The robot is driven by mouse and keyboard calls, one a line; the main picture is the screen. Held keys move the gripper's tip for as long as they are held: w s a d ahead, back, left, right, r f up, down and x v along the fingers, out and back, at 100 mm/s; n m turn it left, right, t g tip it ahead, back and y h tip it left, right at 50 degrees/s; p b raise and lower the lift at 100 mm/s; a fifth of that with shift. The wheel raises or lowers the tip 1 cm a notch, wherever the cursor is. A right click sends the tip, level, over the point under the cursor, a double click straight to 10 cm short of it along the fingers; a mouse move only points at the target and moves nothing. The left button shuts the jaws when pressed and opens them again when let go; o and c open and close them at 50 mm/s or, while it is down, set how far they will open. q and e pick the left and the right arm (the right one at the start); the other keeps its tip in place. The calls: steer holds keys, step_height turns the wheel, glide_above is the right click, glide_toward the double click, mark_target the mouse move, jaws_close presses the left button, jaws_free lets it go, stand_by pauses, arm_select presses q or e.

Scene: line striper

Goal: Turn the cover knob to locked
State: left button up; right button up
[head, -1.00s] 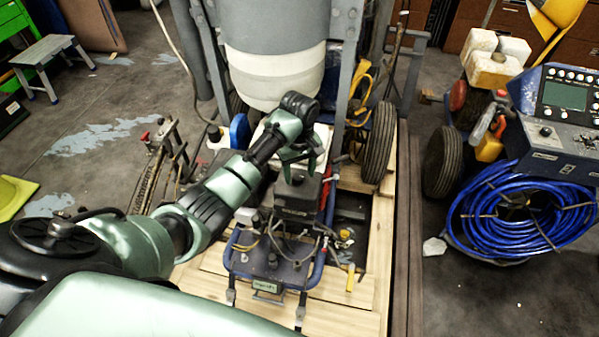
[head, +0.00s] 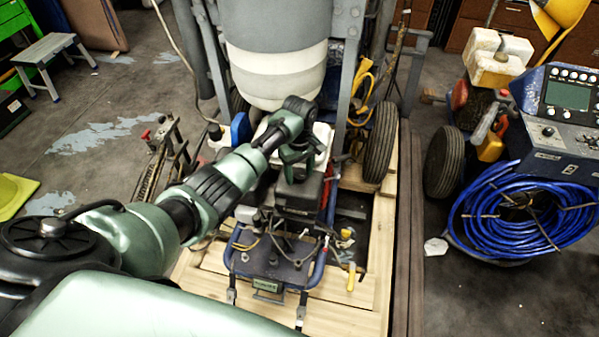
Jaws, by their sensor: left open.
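My left arm reaches in from the left, and my left gripper (head: 296,163) is over the middle of the line striper (head: 270,268), just above a black engine box (head: 299,193). The fingers point down toward the box and look empty; whether they touch it I cannot tell. The striper has a blue tube frame and stands on a wooden pallet (head: 345,318). I cannot make out the cover knob; it may be hidden behind my gripper and forearm. My right gripper is out of view.
A large grey and white tank (head: 275,65) hangs behind the machine. A blue hose coil (head: 522,220) and a control panel (head: 568,105) are at the right.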

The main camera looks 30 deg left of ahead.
arm_select(q)
jaws_close()
steer(key=shift+d+r+n+p, duration=0.15)
steer(key=shift+r+n+p, duration=0.05)
steer(key=shift+n+p, duration=1.15)
steer(key=n+p, duration=0.2)
steer(key=n, duration=0.1)
steer(key=shift+p, duration=0.4)
steer(key=n+p, duration=0.1)
steer(key=n, duration=0.2)
steer(key=shift+f, duration=0.1)
steer(key=shift+n+p, duration=0.35)
steer(key=shift+n, duration=0.9)
steer(key=n, duration=0.3)
steer(key=shift+f+n, duration=0.1)
steer(key=shift+n, duration=0.2)
steer(key=shift+n+p, duration=0.3)
steer(key=shift+n, duration=1.2)
